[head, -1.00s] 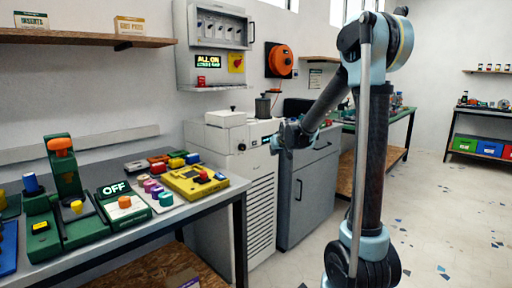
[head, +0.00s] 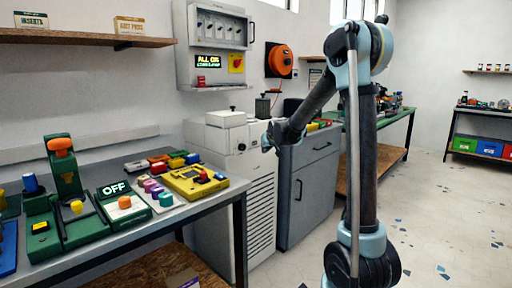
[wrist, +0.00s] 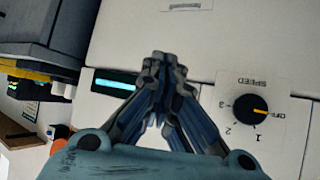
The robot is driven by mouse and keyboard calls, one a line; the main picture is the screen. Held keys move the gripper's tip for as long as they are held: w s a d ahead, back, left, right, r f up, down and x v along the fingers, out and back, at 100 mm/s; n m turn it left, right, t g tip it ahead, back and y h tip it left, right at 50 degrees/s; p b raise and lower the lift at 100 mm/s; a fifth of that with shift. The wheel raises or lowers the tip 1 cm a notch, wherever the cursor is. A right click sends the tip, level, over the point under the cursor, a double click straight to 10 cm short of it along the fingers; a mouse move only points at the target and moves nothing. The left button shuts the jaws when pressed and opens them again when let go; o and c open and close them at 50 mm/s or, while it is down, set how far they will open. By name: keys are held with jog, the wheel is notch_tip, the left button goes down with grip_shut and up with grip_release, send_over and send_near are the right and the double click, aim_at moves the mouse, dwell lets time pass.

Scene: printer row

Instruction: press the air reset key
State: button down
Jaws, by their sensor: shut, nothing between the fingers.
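A grey wall cabinet (head: 183,50) hangs above the white machine. It bears a lit display (head: 208,61) reading "ALL ON" with a smaller line beneath, a small red part (head: 201,85) below that, and a yellow plate (head: 236,63) with a red part. I cannot read which of these, if any, is the air reset key. My gripper (head: 268,138) is lower, in front of the white machine (head: 228,140). In the wrist view my gripper (wrist: 163,65) is shut and empty, before a white panel with a lit strip display (wrist: 115,84) and a speed dial (wrist: 250,110).
A workbench (head: 215,207) at the left holds a green press, an "OFF" box (head: 119,197), a yellow device (head: 194,182) and coloured knobs. A grey cabinet (head: 312,190) stands right of the white machine. An orange reel (head: 279,60) hangs on the wall.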

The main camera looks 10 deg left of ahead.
jog(key=shift+w+a, duration=1)
jog(key=shift+a, duration=0.25)
dwell(0.7)
jog(key=shift+w+a, duration=0.25)
jog(key=shift+a, duration=0.05)
jog(key=shift+w+a, duration=0.25)
jog(key=shift+a, duration=0.05)
dwell(0.8)
jog(key=shift+s+d, duration=0.1)
dwell(0.3)
jog(key=shift+s+d, duration=0.4)
jog(key=shift+d, duration=0.1)
jog(key=shift+s+d, duration=0.8)
jog(key=shift+d, duration=0.2)
jog(key=shift+s+d, duration=0.75)
jog(key=shift+d, duration=0.25)
